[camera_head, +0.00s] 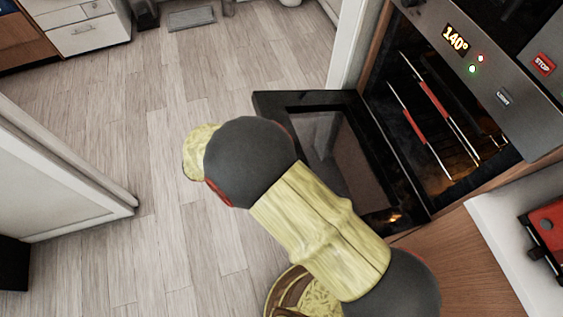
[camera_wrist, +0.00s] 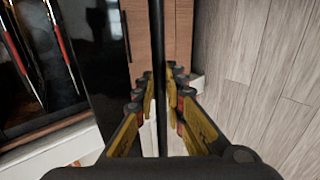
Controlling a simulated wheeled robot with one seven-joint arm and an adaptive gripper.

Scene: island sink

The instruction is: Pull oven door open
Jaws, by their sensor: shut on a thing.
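The oven (camera_head: 455,100) is at the upper right in the head view, with a lit 140° display. Its black-framed glass door (camera_head: 345,155) stands wide open, out from the lit cavity. In the wrist view the dark door (camera_wrist: 103,65) is left of the fingers. My gripper (camera_wrist: 160,74) is closed around a thin dark upright bar, which looks like the door handle (camera_wrist: 158,30). A strip of wood shows between bar and door panel. In the head view my arm hides the gripper and the handle.
Racks with red front strips (camera_head: 432,110) are inside the oven. A white counter end (camera_head: 60,170) stands at left. The wooden floor (camera_head: 165,150) is clear between. A red appliance (camera_head: 548,228) sits at the right edge.

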